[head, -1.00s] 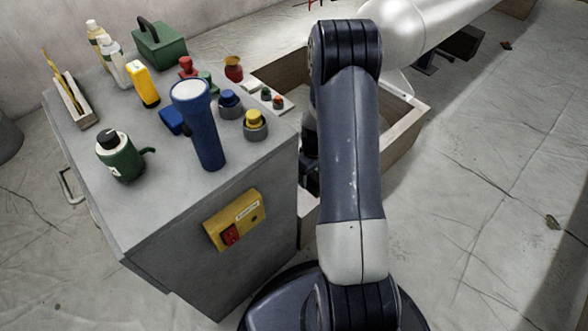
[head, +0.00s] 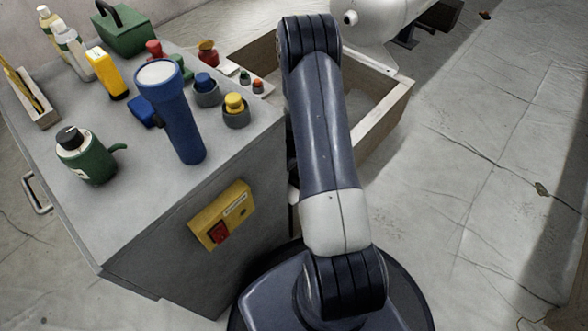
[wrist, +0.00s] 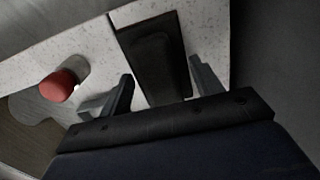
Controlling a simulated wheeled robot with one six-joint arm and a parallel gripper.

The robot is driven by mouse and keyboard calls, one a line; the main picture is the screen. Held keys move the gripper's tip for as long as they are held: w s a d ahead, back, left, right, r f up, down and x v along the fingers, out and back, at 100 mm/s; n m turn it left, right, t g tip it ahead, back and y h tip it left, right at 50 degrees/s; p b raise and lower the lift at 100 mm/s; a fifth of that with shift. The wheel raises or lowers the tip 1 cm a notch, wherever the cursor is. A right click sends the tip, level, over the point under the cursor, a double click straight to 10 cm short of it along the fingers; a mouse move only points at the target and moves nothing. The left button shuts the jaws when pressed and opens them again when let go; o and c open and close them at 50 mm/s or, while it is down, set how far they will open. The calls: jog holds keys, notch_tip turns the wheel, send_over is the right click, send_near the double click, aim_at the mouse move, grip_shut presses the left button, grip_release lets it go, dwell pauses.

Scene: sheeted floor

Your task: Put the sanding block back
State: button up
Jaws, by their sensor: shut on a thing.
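The sanding block appears to be the dark, flat block (wrist: 155,55) in the wrist view. It lies between the two fingers of my gripper (wrist: 161,72), which is shut on it. A pale speckled surface (wrist: 95,42) lies beyond the block and on both sides of it. I cannot tell whether the block touches that surface or is held above it. In the head view my own arm hides the gripper and the block.
A red-topped piece (wrist: 60,85) stands left of the gripper. A grey cabinet (head: 150,225) carries a blue flashlight (head: 172,110), a green pot (head: 85,155), a yellow-topped knob (head: 236,110) and bottles. An open wooden box (head: 385,118) is behind my arm. The floor at right is mostly clear.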

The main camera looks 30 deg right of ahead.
jog(key=o, duration=0.9)
jog(key=shift+r, duration=0.1)
notch_tip(320, 180, up, 12)
jog(key=p, duration=0.4)
jog(key=shift+o, duration=0.2)
